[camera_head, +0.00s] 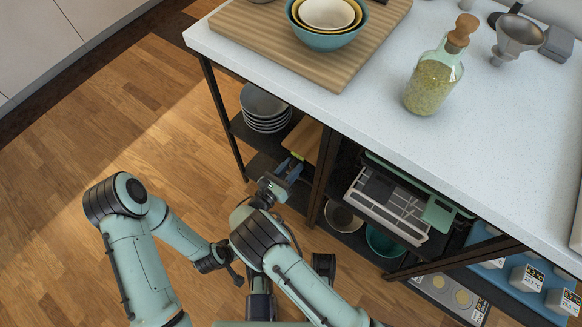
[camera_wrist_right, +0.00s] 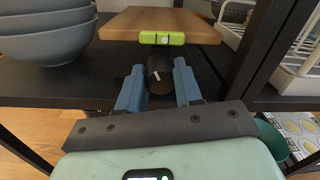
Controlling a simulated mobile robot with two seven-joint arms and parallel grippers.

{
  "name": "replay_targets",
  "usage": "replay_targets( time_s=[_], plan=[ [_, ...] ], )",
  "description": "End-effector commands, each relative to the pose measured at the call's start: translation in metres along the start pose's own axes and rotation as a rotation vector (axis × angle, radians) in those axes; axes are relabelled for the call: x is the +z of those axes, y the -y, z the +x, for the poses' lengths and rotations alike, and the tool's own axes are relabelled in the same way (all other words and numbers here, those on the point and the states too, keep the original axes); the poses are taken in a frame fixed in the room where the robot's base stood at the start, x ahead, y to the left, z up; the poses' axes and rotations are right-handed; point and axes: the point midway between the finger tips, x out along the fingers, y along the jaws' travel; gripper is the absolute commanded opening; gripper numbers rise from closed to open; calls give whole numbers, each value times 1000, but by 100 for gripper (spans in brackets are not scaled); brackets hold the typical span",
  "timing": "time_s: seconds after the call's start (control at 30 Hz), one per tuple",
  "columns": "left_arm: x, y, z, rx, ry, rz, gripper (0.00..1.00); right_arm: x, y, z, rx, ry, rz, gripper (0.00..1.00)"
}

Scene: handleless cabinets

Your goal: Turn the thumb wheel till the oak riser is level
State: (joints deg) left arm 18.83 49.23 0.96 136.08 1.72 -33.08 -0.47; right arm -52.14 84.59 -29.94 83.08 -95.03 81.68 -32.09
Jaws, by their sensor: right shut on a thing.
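The oak riser (camera_wrist_right: 190,22) sits on the lower shelf under the counter and also shows in the head view (camera_head: 304,138). In the wrist view its front edge looks nearly straight, slightly lower at the right. A green spirit level (camera_wrist_right: 162,38) is on that edge; its pale vial is too small to read surely. The dark thumb wheel (camera_wrist_right: 158,72), with a white mark, is below it, between the blue fingers of my right gripper (camera_wrist_right: 158,88). My right gripper (camera_head: 290,170) is shut on the wheel. My left gripper (camera_head: 236,277) hangs low over the floor, its fingers unclear.
Stacked grey bowls (camera_wrist_right: 48,30) stand close left of the riser. A dark shelf post (camera_wrist_right: 275,50) and a white rack (camera_head: 390,207) are at the right. The countertop (camera_head: 385,110) overhangs the shelf. Floor (camera_head: 110,120) is clear at the left.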

Motion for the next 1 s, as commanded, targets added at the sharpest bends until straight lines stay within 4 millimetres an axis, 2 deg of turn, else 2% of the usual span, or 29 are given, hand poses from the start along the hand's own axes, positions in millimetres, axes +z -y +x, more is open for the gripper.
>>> replay_targets(
  time_s=[0.4,0.53,0.8,0.83,0.9,1.0],
  plan=[
    [2,1,1,-2,5,-1,43,0,1,0,3,-12,382,4],
    [1,1,1,-1,4,-1,43,0,1,0,3,-13,439,4],
    [1,1,1,-1,3,-1,43,0,1,0,3,-13,444,4],
    [1,1,1,-1,3,-1,43,0,1,0,3,-13,443,38],
    [1,1,1,-1,3,-1,43,0,1,0,3,-13,443,60],
    [1,1,1,-1,3,-1,43,0,1,0,3,-13,443,60]
  ],
)
